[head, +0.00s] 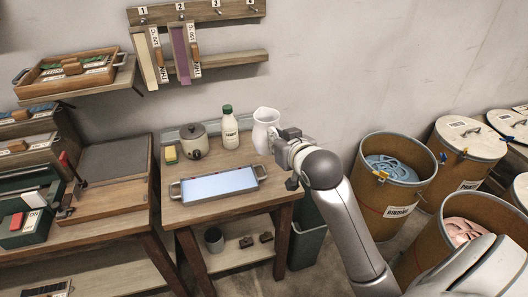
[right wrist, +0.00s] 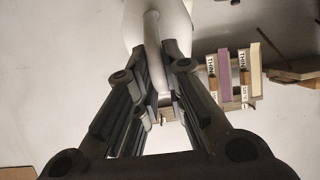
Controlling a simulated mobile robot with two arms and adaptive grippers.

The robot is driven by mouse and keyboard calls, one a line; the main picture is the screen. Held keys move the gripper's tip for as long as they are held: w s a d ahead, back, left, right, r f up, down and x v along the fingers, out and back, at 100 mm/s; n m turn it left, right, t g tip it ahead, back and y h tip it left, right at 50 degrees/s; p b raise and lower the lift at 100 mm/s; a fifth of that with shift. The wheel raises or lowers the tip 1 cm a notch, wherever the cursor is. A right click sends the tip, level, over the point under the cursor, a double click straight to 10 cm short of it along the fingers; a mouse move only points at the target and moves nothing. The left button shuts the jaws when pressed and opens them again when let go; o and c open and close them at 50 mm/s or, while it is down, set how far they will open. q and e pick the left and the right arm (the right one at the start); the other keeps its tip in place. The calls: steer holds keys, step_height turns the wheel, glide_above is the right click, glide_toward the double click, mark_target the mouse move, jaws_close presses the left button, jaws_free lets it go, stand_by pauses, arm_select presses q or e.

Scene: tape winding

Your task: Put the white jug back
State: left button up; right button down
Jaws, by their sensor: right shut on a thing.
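The white jug (head: 265,132) is at the right back corner of the small wooden table (head: 215,158), upright in the head view. My right gripper (head: 286,141) is at its right side and is shut on the jug's handle. In the right wrist view the fingers (right wrist: 162,85) close around the white handle (right wrist: 152,28), with the jug's body (right wrist: 172,18) behind it. Whether the jug's base touches the table or hangs just above it I cannot tell. My left gripper is in neither view.
A tray with a pale blue surface (head: 218,184), a green-capped white bottle (head: 229,127), a lidded pot (head: 194,140) and a yellow sponge (head: 171,154) share the table. A dark green bin (head: 306,235) stands beside it. Drums (head: 392,188) stand right. Hanging strips (head: 179,55) line the wall.

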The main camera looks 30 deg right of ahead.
steer(key=shift+w+d+f+p, duration=0.2)
steer(key=shift+w+d+f, duration=1.3)
steer(key=shift+w+f, duration=0.85)
steer(key=shift+w+d+f+p, duration=0.2)
steer(key=shift+w+d+f, duration=1.35)
steer(key=shift+w+f, duration=0.8)
steer(key=shift+w+d+f+p, duration=0.2)
steer(key=shift+w+d+f, duration=1.5)
steer(key=shift+f, duration=1.05)
steer(key=shift+w+a+f, duration=0.1)
steer(key=shift+w+a, duration=0.1)
steer(key=shift+a, duration=0.05)
steer(key=shift+f, duration=0.1)
steer(key=c, duration=1.5)
jaws_free()
steer(key=shift+m, duration=0.3)
